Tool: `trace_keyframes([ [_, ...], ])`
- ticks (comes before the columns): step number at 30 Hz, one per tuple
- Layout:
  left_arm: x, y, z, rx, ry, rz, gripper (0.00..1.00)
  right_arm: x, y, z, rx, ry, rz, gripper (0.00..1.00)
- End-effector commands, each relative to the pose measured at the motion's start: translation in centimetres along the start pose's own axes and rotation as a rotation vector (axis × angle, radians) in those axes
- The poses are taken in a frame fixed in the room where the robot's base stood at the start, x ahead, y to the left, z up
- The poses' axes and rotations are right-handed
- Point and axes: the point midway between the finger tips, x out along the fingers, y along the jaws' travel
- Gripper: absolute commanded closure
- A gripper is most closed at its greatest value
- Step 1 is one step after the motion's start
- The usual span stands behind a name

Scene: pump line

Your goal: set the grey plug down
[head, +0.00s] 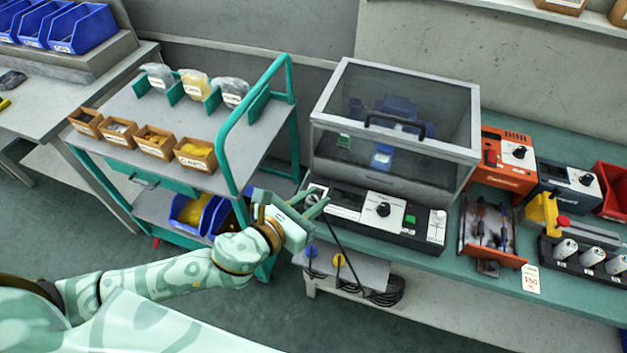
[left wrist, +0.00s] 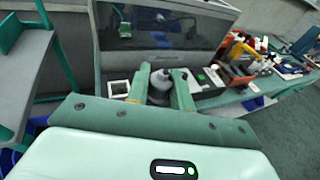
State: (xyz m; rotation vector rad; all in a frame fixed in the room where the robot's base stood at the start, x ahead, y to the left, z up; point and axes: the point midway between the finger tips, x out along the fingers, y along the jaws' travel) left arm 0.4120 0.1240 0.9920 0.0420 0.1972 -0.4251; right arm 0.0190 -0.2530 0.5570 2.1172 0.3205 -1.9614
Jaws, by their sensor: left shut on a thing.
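My left gripper (head: 322,205) is at the front left corner of the tester panel (head: 383,209), near the bench's front edge. In the left wrist view, my left gripper (left wrist: 168,78) is shut on the grey plug (left wrist: 158,90), a dark grey rounded piece between the fingers. The fingers hide much of the plug, and I cannot tell whether it touches the surface below. A black cable runs down from near the gripper in the head view. My right gripper is in neither view.
A clear-lidded cabinet (head: 395,125) stands behind the panel. A blue plug (head: 312,252) and a yellow plug (head: 338,261) hang below the bench edge. A green-framed trolley (head: 222,165) with small bins stands left. An orange unit (head: 505,160) and a tool tray (head: 490,253) occupy the right.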

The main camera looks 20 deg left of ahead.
Motion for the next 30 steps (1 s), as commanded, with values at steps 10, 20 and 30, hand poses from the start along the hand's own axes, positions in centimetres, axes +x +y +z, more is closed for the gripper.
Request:
trace_keyframes([
  [10, -1.9, 0.6, 1.4, -0.016, -0.003, 0.077, 1.00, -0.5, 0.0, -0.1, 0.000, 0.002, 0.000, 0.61],
  [20, -3.9, 7.4, 12.1, -0.081, -0.008, 0.381, 1.00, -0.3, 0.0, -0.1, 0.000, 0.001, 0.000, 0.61],
  [30, -4.3, 8.1, 13.5, -0.087, -0.001, 0.418, 1.00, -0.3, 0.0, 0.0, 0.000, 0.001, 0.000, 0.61],
])
